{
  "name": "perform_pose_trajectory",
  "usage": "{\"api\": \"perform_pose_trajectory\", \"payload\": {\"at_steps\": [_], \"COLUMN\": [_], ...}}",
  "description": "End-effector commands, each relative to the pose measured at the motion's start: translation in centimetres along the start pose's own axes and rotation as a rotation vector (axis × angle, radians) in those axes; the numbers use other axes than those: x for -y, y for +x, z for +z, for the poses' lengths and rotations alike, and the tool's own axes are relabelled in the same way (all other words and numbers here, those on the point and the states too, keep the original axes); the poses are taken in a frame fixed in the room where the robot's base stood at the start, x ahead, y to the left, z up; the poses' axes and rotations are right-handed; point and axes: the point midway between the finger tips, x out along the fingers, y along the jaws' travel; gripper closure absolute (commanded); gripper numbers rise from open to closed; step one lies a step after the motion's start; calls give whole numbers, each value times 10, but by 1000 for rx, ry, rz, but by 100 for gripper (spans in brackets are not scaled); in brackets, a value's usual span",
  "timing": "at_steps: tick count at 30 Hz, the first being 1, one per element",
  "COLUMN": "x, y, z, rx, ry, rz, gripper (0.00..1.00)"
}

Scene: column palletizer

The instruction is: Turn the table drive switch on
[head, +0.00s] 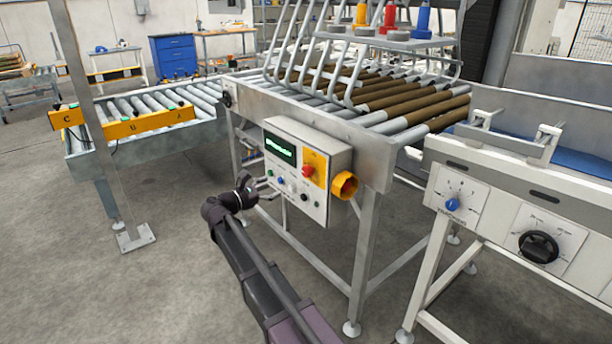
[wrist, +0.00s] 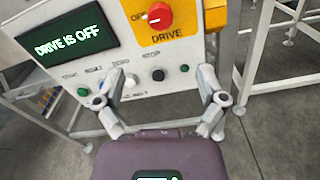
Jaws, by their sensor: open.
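The drive switch is a red knob (wrist: 159,16) on a yellow plate marked DRIVE, with OFF partly readable at its upper left. In the head view the red knob (head: 308,170) is on the front of a grey control box (head: 322,208) fixed to the roller table frame. The box's display (wrist: 66,32) reads DRIVE IS OFF; in the head view its green text is too small to read. My gripper (wrist: 160,78) is open and empty, its fingers spread below the knob and apart from it. In the head view my gripper (head: 265,188) is at the box's lower left.
Below the display are a green button (wrist: 83,92), a black button (wrist: 158,75) and other small controls. A yellow-orange fitting (head: 345,185) juts from the box's right side. A white-framed machine with a blue knob (head: 452,205) and black dial (head: 538,247) stands right.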

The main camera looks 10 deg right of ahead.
Motion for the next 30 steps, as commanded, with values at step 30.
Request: {"api": "perform_pose_trajectory", "payload": {"at_steps": [30], "x": [0], "y": [94], "z": [-1], "rx": [-2], "ry": [2], "rz": [-4], "gripper": [10]}}
